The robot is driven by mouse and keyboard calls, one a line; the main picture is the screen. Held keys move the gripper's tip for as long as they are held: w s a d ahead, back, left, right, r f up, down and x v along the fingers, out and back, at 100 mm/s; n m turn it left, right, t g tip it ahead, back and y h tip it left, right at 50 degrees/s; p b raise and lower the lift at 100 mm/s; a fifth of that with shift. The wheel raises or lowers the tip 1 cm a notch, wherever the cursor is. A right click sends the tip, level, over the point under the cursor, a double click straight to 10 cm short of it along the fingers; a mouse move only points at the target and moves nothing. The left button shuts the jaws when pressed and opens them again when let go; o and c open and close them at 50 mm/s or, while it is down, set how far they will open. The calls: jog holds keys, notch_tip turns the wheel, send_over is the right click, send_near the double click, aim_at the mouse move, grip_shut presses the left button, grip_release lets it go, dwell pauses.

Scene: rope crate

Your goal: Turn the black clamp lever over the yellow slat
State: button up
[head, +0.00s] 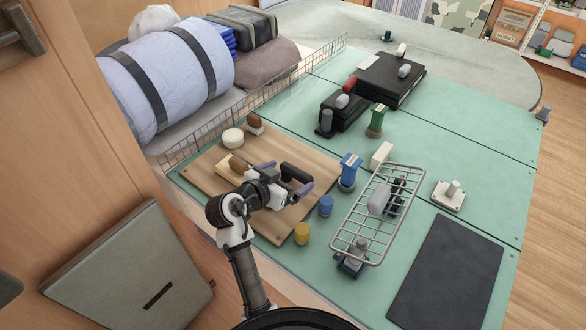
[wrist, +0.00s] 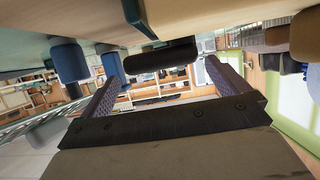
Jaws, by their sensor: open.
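My gripper (head: 284,178) is low over the wooden board, with its two purple-grey fingers spread apart. A black bar (head: 296,173), which looks like the clamp lever, lies just ahead of and between the fingertips. In the wrist view the black bar (wrist: 160,60) shows crosswise beyond the open fingers (wrist: 162,72), with nothing gripped. I cannot tell if a finger touches it. A yellowish-tan block (head: 238,165) on the board, left of my gripper, may be the yellow slat. My wrist and hand hide part of the board around it.
The wooden board (head: 205,180) also bears a white round piece (head: 232,138) and a brown block (head: 254,122). Blue (head: 326,205) and yellow (head: 302,234) cylinders stand near its right edge. A wire rack (head: 375,215) is farther right. A dark mat (head: 448,275) lies bare.

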aim_at(292, 173)
jog(key=shift+x, duration=1.55)
jog(key=c, duration=1.2)
jog(key=shift+w+a, duration=0.1)
jog(key=shift+a, duration=0.05)
jog(key=shift+c, duration=0.2)
